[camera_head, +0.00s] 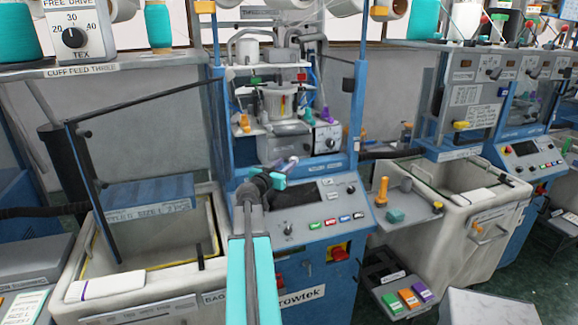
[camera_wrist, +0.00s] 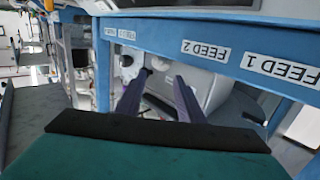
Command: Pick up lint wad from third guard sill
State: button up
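My gripper (camera_head: 289,163) is in front of the middle blue knitting machine, just above the sill (camera_head: 324,164) at the foot of its guard opening. In the wrist view its two dark purple fingers (camera_wrist: 162,76) stand apart with a gap between them, so it is open. No lint wad can be told for certain in either view. A small pale patch (camera_wrist: 131,68) shows beside the left fingertip in the wrist view, but I cannot tell what it is. The wrist hides part of the sill in the head view.
A control panel (camera_head: 330,205) slopes below the gripper. Blue guard posts (camera_head: 357,110) flank the opening. A bin (camera_head: 150,283) stands left and another bin (camera_head: 470,190) right. In the wrist view a blue beam (camera_wrist: 225,50) with feed labels crosses close above the fingers.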

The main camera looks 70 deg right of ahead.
aim_at(292, 159)
jog(key=shift+d, duration=0.25)
jog(key=shift+d+p, duration=0.85)
jog(key=shift+p, duration=0.05)
jog(key=shift+s+d+f+p, duration=0.15)
jog(key=shift+d+p, duration=0.35)
jog(key=shift+d, duration=0.3)
jog(key=shift+s+d+f+p, duration=0.15)
jog(key=shift+d+p, duration=0.35)
jog(key=shift+d, duration=0.25)
grip_shut()
